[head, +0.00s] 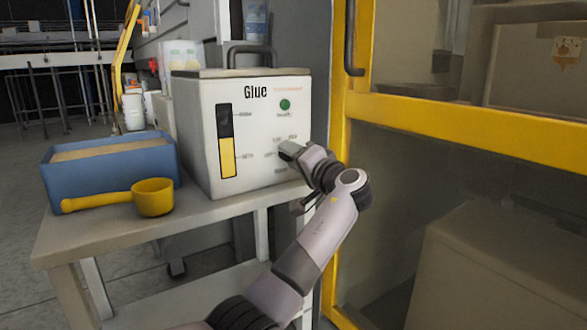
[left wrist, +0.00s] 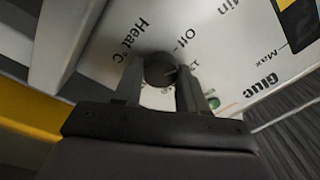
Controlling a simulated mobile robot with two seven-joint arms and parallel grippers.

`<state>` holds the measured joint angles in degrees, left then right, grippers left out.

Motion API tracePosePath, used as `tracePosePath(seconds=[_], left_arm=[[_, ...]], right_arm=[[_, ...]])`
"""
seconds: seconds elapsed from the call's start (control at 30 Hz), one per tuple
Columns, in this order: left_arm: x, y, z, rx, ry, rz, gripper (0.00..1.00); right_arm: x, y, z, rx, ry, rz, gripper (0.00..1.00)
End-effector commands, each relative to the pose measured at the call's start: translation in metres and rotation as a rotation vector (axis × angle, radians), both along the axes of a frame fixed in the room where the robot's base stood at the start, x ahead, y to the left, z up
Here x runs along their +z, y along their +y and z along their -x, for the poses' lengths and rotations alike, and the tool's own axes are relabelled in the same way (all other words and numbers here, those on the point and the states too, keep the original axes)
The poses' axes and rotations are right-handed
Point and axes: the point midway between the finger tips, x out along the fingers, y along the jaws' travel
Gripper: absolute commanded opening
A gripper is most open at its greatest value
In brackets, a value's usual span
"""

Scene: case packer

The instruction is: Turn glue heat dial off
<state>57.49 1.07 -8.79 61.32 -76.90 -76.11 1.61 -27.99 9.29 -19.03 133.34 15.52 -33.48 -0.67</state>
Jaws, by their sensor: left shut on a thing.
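The white glue unit (head: 262,175) stands on the table and is labelled "Glue". Its heat dial (left wrist: 159,69) is a dark round knob on the front panel, under the word "Heat" in the left wrist view. My left gripper (head: 290,151) reaches the panel's lower right and mostly hides the dial in the head view. In the left wrist view my left gripper (left wrist: 160,80) has one finger on each side of the dial and is shut on it. A pale pointer mark on the dial faces a number label, not the "Off" print. My right gripper is out of view.
A blue bin (head: 110,178) of tan material and a yellow scoop (head: 152,197) sit left of the unit on the table (head: 215,215). A green button (head: 285,105) is above the dial. A yellow-framed enclosure (head: 480,110) stands close on the right.

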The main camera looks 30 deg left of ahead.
Motion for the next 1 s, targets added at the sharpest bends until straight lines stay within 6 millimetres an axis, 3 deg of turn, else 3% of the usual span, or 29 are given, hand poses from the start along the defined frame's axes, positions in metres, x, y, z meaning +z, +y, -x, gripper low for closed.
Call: tracePosePath(seconds=[0.5,1.0], left_arm=[[-0.002,-0.001,0.000,0.000,-0.351,0.148,0.11],[-0.001,-0.001,0.000,0.000,-0.440,0.185,0.11]], right_arm=[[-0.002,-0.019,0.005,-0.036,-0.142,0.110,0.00],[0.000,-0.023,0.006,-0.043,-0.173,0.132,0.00]])
